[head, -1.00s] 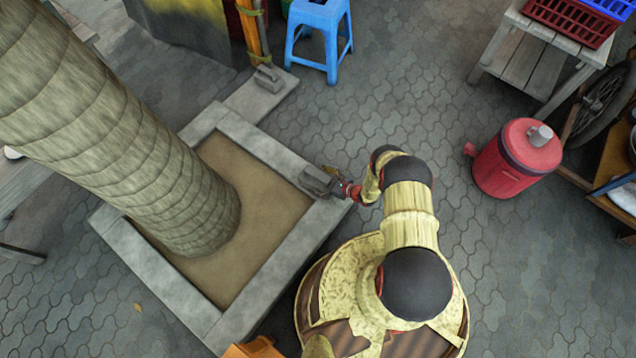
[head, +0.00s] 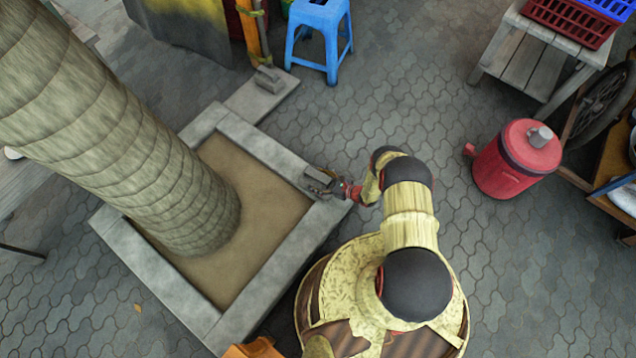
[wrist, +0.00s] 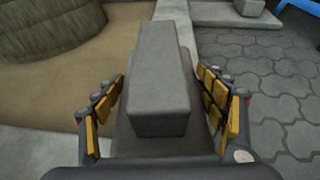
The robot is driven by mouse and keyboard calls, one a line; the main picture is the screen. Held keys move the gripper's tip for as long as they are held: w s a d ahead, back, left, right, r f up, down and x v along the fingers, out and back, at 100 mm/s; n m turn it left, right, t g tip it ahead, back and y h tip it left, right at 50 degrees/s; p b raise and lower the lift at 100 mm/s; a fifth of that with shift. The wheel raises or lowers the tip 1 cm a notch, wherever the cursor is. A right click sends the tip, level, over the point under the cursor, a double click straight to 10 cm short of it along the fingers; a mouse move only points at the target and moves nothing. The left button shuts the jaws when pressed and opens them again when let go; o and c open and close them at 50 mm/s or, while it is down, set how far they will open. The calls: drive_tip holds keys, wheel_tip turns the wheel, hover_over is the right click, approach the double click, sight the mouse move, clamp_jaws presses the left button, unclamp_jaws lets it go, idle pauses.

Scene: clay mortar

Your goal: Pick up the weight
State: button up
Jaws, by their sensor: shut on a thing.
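The weight (wrist: 160,80) is a grey block with a long raised top on a wider, darker base. In the head view the weight (head: 316,178) is small and sits at the right corner of the stone planter border, partly covered by my gripper. My gripper (wrist: 162,98) has its yellow-padded fingers on both sides of the weight and is shut on it. In the head view my gripper (head: 330,184) reaches in from the right. The exact contact of the pads, and whether the weight still touches the border, cannot be told.
The stone border (head: 262,278) frames bare soil around a thick tree trunk (head: 130,150). Another grey block (head: 268,79) lies on a slab behind. A blue stool (head: 320,40) stands at the back and a red cooler (head: 515,160) at the right. The paving between is clear.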

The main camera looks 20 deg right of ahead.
drive_tip(key=c, duration=0.8)
drive_tip(key=shift+w+r, duration=0.2)
